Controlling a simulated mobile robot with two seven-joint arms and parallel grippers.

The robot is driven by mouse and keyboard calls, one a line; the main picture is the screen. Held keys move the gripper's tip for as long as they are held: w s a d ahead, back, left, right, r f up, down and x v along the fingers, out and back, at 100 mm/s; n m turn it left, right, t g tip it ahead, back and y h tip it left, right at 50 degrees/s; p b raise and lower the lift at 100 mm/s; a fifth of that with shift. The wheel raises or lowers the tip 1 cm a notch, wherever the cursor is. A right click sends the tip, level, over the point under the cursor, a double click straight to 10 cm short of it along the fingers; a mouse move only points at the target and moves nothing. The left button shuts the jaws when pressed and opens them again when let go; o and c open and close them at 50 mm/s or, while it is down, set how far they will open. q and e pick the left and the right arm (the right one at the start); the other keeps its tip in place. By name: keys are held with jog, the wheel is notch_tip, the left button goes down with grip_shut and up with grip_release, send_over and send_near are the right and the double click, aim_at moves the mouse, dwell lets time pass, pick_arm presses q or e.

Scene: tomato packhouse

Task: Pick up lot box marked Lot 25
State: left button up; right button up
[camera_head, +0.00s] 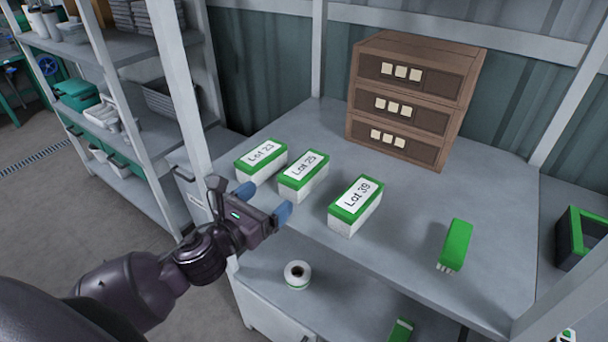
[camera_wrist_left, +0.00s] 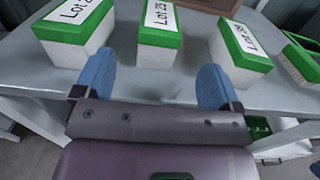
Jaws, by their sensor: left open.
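The Lot 25 box (camera_head: 304,176) is white with a green top and a white label. It stands on the grey table between the Lot 23 box (camera_head: 261,159) and the Lot 39 box (camera_head: 355,205). My left gripper (camera_head: 264,200) is open and empty, in front of the Lot 25 box at the table's near edge. In the left wrist view, the Lot 25 box (camera_wrist_left: 158,58) stands ahead, between the lines of the two blue fingertips (camera_wrist_left: 157,85) and apart from them.
A green-topped box (camera_head: 455,244) without a visible label stands to the right on the table (camera_head: 400,250). A brown drawer cabinet (camera_head: 412,97) stands at the back. A shelf post (camera_head: 185,95) rises left of the boxes. A tape roll (camera_head: 297,274) lies on the lower shelf.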

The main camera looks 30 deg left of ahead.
aim_at(297, 172)
pick_arm(q)
jog(key=shift+w+d, duration=0.3)
jog(key=shift+w, duration=1.45)
jog(key=shift+w+d, duration=0.25)
jog(key=shift+w, duration=1.5)
jog(key=shift+w+d, duration=0.3)
jog(key=shift+w, duration=1.45)
jog(key=c, duration=1.1)
